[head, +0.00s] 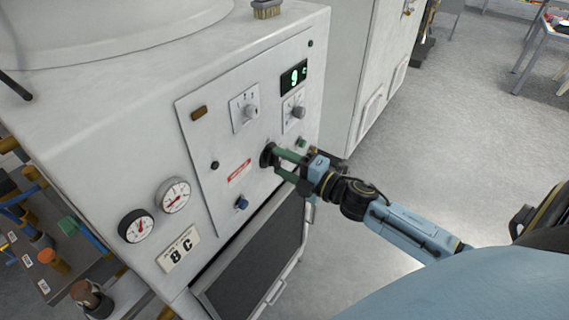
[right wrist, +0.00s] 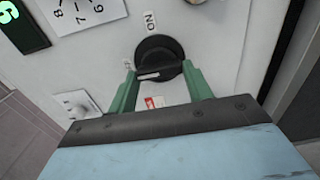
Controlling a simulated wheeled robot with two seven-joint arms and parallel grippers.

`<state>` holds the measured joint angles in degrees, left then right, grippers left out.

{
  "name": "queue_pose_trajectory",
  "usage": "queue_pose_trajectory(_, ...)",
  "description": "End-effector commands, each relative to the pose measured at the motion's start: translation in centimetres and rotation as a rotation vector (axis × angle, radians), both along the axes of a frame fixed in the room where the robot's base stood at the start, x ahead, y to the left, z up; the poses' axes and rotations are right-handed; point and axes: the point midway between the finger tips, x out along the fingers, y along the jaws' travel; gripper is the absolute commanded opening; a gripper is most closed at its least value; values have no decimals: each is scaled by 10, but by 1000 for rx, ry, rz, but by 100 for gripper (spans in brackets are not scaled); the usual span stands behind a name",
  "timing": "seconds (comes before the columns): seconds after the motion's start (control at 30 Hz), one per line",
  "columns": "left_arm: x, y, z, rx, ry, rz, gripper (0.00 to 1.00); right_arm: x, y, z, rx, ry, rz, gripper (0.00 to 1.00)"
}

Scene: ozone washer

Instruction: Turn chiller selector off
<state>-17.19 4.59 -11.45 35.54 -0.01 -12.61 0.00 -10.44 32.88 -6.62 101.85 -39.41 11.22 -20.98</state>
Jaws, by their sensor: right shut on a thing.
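The chiller selector (head: 267,155) is a round black rotary knob on the front panel of the white cabinet. In the right wrist view the selector (right wrist: 158,58) has a raised grip bar with a pale mark, and an "ON" label stands by its rim. My right gripper (head: 278,158) reaches it from the right in the head view. Its green fingers (right wrist: 160,72) are shut on the selector's grip bar, one at each end. The far side of the knob is partly hidden in the head view. My left gripper is not in view.
Two gauges (head: 174,195) sit lower left. Open grey floor (head: 450,130) lies to the right.

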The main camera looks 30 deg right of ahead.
Motion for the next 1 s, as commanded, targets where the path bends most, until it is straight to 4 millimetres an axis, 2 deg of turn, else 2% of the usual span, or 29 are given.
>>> queue_pose_trajectory(0.27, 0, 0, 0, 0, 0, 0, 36, 0, 0, 0, -6, -2, 2, 27)
queue_pose_trajectory(0.3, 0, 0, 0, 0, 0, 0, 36, 0, 0, 0, -6, -2, 2, 53)
queue_pose_trajectory(0.47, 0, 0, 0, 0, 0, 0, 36, 0, 0, 0, -4, -2, 1, 72)
queue_pose_trajectory(0.77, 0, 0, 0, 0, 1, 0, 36, -1, -1, 0, -3, 0, 0, 72)
queue_pose_trajectory(0.87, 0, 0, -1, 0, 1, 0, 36, -7, -3, -2, -2, 1, 0, 72)
queue_pose_trajectory(1.0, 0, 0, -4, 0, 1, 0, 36, -24, -10, -3, -2, 3, -1, 72)
